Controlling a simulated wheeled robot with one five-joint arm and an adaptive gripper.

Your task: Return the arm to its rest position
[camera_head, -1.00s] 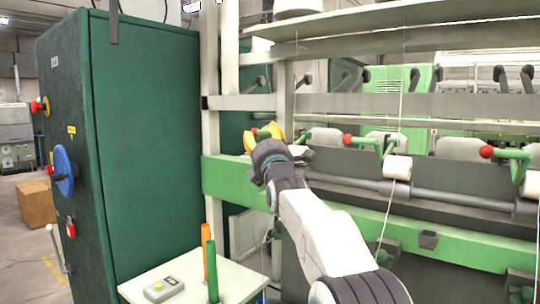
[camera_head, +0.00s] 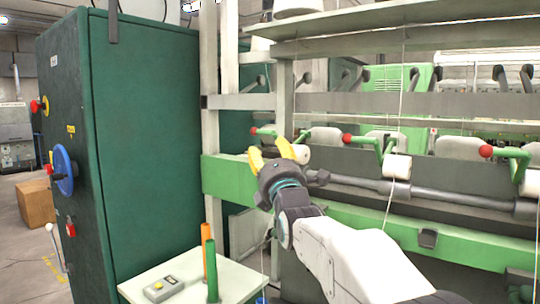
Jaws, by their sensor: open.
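My gripper (camera_head: 270,158) has two yellow fingers that stand apart with nothing visible between them. It is raised in front of the spinning frame's green rail (camera_head: 228,178). My arm reaches up and to the left from the bottom of the view. A white bobbin (camera_head: 302,154) shows just right of the fingers, behind them; I cannot tell how far behind. The tips look clear of the lever with the red ball (camera_head: 254,130).
A tall green cabinet (camera_head: 145,150) with a blue handwheel (camera_head: 63,170) stands at the left. A small white table (camera_head: 237,284) holds an orange tube (camera_head: 206,236), a green tube (camera_head: 212,270) and a button box (camera_head: 163,290). A thread (camera_head: 397,120) runs down to another bobbin (camera_head: 397,167).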

